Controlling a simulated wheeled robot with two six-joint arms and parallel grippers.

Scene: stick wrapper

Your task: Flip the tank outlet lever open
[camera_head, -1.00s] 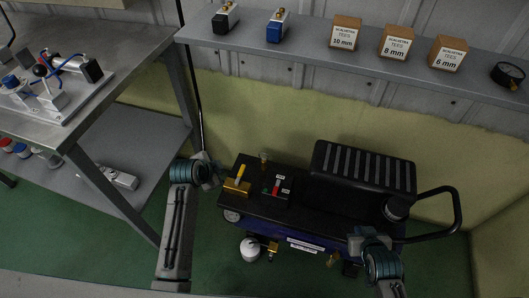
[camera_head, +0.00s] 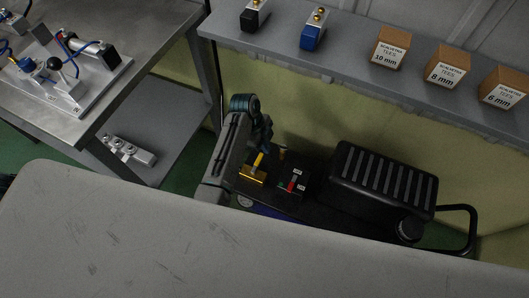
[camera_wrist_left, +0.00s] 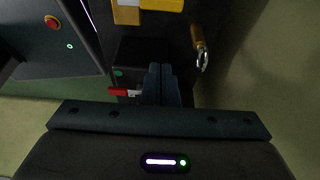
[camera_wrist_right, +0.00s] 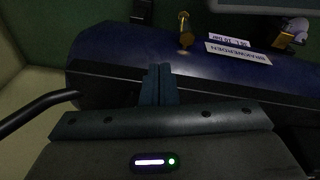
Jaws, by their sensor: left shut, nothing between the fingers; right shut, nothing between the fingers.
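The black-topped compressor with a blue tank stands below the shelf. A yellow lever (camera_head: 258,161) rises from a brass block (camera_head: 252,176) on its left end; both show at the top of the left wrist view (camera_wrist_left: 160,4). A panel with a red lever (camera_head: 291,187) is beside it. My left gripper (camera_head: 267,140) is just behind the brass block. In the left wrist view its shut, empty fingers (camera_wrist_left: 160,76) are near the red lever (camera_wrist_left: 123,91). My right gripper (camera_wrist_right: 159,74) is shut and empty over the blue tank (camera_wrist_right: 120,50). A brass fitting (camera_wrist_right: 184,30) is ahead of it.
A shelf (camera_head: 350,52) with boxes and valves runs above the compressor. A steel workbench (camera_head: 150,60) is at the left. The compressor's ribbed black housing (camera_head: 384,178) and handle (camera_head: 470,225) occupy the right. A pale surface blocks the lower head view and hides the compressor's front.

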